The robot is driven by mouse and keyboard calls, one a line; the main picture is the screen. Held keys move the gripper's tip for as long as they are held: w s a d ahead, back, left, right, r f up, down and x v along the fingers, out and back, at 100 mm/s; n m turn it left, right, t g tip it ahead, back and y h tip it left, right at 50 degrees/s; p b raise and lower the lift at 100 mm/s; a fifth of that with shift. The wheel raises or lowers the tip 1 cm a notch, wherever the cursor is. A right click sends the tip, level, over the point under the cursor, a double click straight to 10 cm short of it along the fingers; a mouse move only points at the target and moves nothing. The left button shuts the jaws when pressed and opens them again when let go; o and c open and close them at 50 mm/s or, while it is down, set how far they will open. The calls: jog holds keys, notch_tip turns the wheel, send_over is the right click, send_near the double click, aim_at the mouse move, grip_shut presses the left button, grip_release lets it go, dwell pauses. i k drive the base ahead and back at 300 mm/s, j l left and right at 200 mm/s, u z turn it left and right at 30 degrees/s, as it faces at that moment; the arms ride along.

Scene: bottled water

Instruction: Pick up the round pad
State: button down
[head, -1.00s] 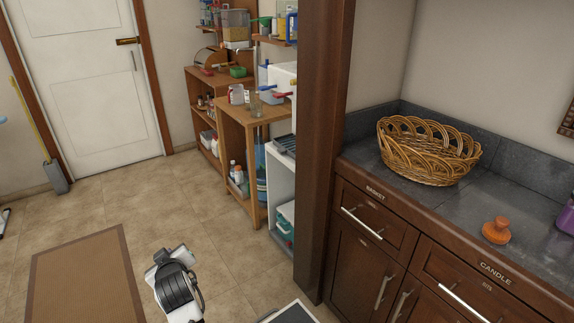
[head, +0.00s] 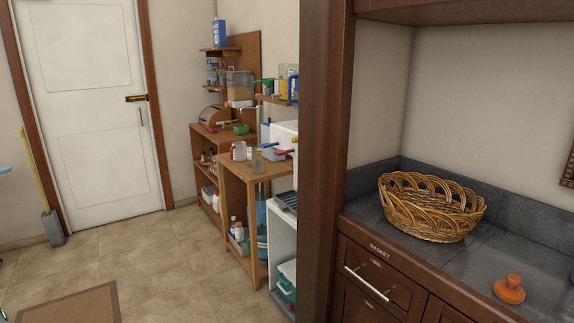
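A round orange object with a small knob on top (head: 509,289) sits on the dark stone counter (head: 455,270) at the lower right of the head view. It may be the round pad; I cannot tell for sure. No other round pad is clearly seen. My gripper is out of the frame, so its state does not show.
A wicker basket (head: 430,212) stands on the counter behind the orange object. A wooden post (head: 325,150) rises left of the counter. Wooden shelves (head: 245,195) with bottles and boxes stand beyond. Open tiled floor (head: 165,260) and a brown mat (head: 70,307) lie left.

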aim_at(509, 291)
jog(key=z, duration=1.15)
jog(key=i+l+z, duration=0.15)
jog(key=l+z, duration=0.15)
jog(key=i+l+z, duration=0.25)
jog(key=i+l, duration=0.1)
jog(key=i, duration=0.4)
